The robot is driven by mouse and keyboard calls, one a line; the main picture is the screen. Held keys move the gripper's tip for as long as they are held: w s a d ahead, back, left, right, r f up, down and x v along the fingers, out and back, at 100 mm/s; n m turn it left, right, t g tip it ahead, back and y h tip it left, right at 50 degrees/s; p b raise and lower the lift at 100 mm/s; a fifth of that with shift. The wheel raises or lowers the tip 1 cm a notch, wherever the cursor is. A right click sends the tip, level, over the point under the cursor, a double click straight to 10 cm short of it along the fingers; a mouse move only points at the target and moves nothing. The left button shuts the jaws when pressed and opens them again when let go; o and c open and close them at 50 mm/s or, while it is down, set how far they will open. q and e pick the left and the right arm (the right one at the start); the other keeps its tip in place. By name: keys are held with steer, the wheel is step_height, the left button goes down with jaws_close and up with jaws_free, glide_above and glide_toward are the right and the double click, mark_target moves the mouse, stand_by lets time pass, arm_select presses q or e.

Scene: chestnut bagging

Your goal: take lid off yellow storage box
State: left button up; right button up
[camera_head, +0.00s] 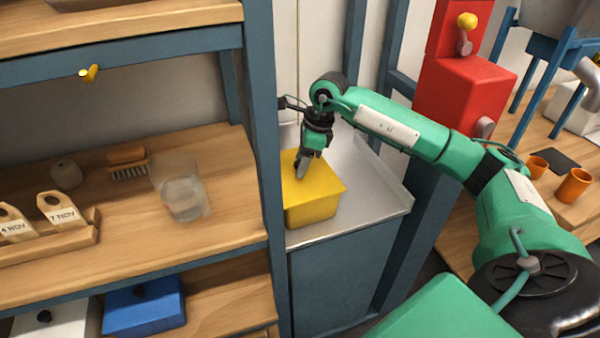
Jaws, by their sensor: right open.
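The yellow storage box (311,213) stands on a pale metal counter between the shelf post and a blue upright. Its flat yellow lid (322,187) lies on top of it. My right gripper (300,176) reaches in from the right and points down at the lid, with its fingertips at or just above the lid's middle. It is open; whether it touches the lid I cannot tell. A lid handle cannot be made out, as the gripper covers that part. My left gripper is not in view.
A blue shelf post (264,150) stands close at the box's left. The wooden shelf (150,232) holds a clear cup (184,196), a brush (127,162) and date tags. A blue box (145,304) sits below. Counter (378,192) right of the box is bare.

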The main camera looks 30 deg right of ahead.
steer(key=shift+a+f, duration=0.1)
steer(key=shift+f, duration=0.05)
steer(key=c, duration=1.1)
